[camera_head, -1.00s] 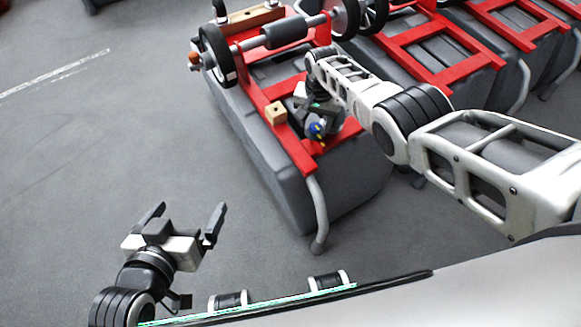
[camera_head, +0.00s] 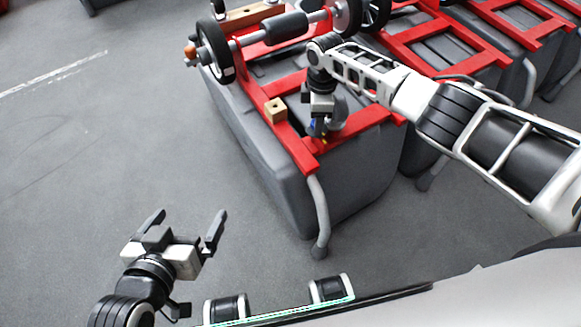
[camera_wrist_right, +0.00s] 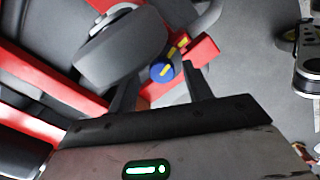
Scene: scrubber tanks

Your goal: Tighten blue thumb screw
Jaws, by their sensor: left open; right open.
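The blue thumb screw (camera_wrist_right: 161,72) shows in the right wrist view as a small round blue knob with a yellow bar beside it, close to a red frame. My right gripper (camera_wrist_right: 160,80) is open, with its two fingers on either side of the blue knob; whether they touch it cannot be told. In the head view my right gripper (camera_head: 321,128) points down at the front end of the near tank, and only a bit of the blue knob (camera_head: 313,124) shows behind it. My left gripper (camera_head: 190,221) is open and empty over the floor at lower left.
The grey scrubber tank (camera_head: 340,188) has a red frame (camera_head: 297,150) on top and a bent grey pipe (camera_head: 319,212) at its front corner. A small wooden block (camera_head: 275,110) sits on the frame. More tanks stand at right; the floor at left is clear.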

